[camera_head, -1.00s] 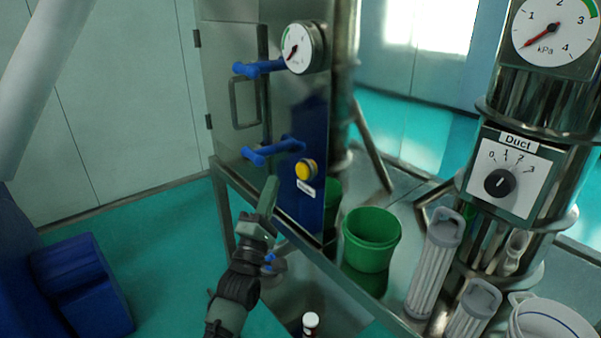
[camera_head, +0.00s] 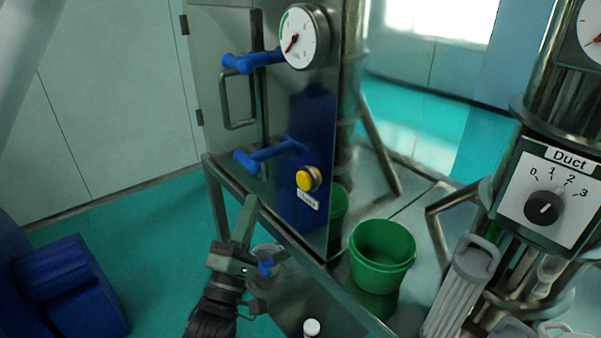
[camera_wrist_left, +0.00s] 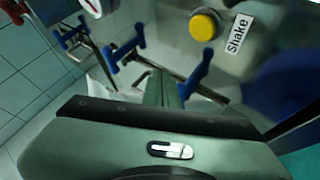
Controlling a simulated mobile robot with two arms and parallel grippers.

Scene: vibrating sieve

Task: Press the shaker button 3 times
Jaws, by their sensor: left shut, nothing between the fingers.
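The shaker button is a round yellow button (camera_head: 308,179) on the dark front panel of the steel cabinet. A white label (camera_head: 308,200) sits just below it. In the left wrist view the yellow button (camera_wrist_left: 205,25) shows at the top, beside a label reading "Shake" (camera_wrist_left: 238,34). My left gripper (camera_head: 247,207) is shut and empty, to the left of the button and a little lower, apart from it. Its fingers (camera_wrist_left: 162,90) point toward the panel in the left wrist view. My right gripper is not in view.
Two blue clamp handles (camera_head: 270,155) stick out from the cabinet door, close above my left gripper. A pressure gauge (camera_head: 303,37) sits higher up. A green bucket (camera_head: 382,255) stands on the steel bench to the right. A Duct dial (camera_head: 543,208) is at far right.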

